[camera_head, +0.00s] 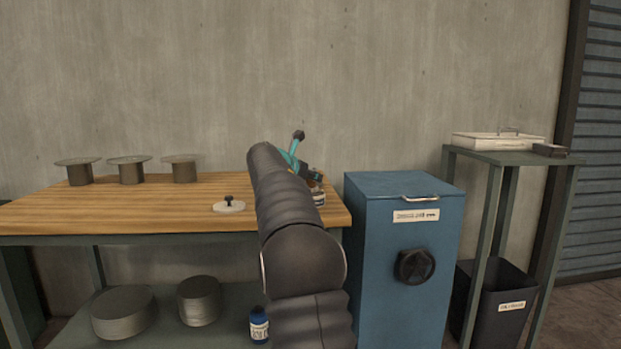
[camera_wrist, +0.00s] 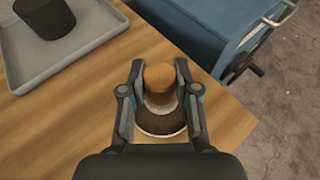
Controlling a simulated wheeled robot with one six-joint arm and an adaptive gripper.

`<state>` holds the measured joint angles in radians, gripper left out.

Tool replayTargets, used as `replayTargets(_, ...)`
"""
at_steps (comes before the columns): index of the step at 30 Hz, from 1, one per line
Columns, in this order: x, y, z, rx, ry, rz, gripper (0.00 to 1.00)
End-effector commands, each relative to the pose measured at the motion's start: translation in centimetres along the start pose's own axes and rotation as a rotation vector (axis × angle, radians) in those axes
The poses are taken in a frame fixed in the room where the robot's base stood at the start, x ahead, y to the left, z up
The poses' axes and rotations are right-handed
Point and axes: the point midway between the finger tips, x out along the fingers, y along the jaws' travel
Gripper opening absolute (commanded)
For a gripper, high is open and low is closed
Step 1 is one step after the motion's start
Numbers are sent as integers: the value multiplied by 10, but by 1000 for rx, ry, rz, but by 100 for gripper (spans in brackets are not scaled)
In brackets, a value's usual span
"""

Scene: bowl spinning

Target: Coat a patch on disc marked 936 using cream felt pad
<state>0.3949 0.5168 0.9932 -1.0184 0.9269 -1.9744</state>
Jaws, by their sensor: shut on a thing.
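My gripper (camera_wrist: 159,84) is shut on a brown cork-like stopper (camera_wrist: 158,75). In the wrist view, a round jar (camera_wrist: 162,127) with a pale rim and dark brown top or contents sits just below it. I cannot tell whether stopper and jar touch. The labelled jar also shows at the table's right end in the head view (camera_head: 319,198). A cream round pad (camera_head: 229,207) with a black knob lies on the table, left of my arm. Three discs on grey posts, left (camera_head: 77,161), middle (camera_head: 129,159) and right (camera_head: 181,158), stand at the back left. No disc number is readable.
A grey tray (camera_wrist: 98,52) holding a dark cylinder (camera_wrist: 44,16) is beside the jar. A blue cabinet (camera_head: 375,270) stands right of the wooden table (camera_head: 120,216). The table's front left is clear.

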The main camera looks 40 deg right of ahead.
Motion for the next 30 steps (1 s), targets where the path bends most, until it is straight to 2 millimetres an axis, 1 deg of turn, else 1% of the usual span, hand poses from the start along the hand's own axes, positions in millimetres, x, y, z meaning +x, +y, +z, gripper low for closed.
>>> replayTargets(30,4,0,-9,0,-1,0,0)
